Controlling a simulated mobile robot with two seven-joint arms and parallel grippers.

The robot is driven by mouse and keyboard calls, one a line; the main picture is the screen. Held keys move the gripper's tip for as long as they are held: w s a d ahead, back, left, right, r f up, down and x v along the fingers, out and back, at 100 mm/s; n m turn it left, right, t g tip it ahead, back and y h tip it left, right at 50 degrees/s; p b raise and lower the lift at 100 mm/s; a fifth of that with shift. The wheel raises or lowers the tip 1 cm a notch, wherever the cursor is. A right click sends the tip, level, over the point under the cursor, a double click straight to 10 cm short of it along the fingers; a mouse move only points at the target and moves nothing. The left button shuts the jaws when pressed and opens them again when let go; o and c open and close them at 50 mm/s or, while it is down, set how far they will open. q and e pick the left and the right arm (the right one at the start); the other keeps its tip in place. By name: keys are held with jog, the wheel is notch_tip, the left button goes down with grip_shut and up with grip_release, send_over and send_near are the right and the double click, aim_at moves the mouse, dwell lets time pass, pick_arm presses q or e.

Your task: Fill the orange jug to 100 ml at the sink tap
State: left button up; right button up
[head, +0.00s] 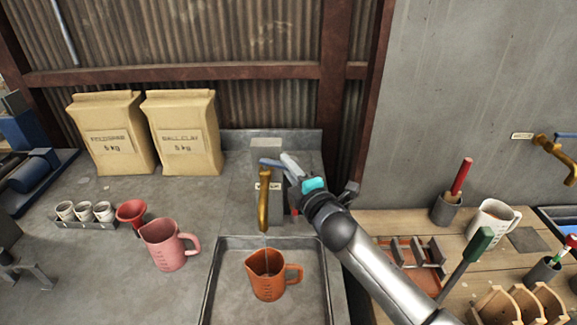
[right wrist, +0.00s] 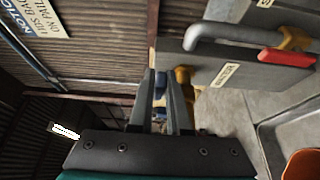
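The orange jug (head: 268,287) stands upright in the sink (head: 317,272), under the brass tap (head: 263,205). A thin pale stream runs from the spout into the jug; the water level inside is not readable. The tap's blue lever (head: 271,162) is at the top of the spout. My right gripper (head: 287,166) is close beside that lever; I cannot tell if they touch. In the right wrist view, its fingers (right wrist: 164,80) are slightly apart with nothing clearly held. A bit of the orange jug (right wrist: 303,164) shows there. My left gripper is not in view.
A pink jug (head: 168,247) and red funnel (head: 131,212) stand left of the sink, near small cups (head: 84,211). Two paper sacks (head: 183,134) stand behind. Right of my arm, a wooden bench holds a mug (head: 492,220) and tools. A second tap (head: 556,158) is on the wall.

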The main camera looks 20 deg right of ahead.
jog(key=o, duration=0.4)
jog(key=shift+o, duration=0.2)
jog(key=s+d, duration=0.2)
jog(key=s, duration=1.3)
jog(key=shift+d+b, duration=0.2)
jog(key=shift+b, duration=0.25)
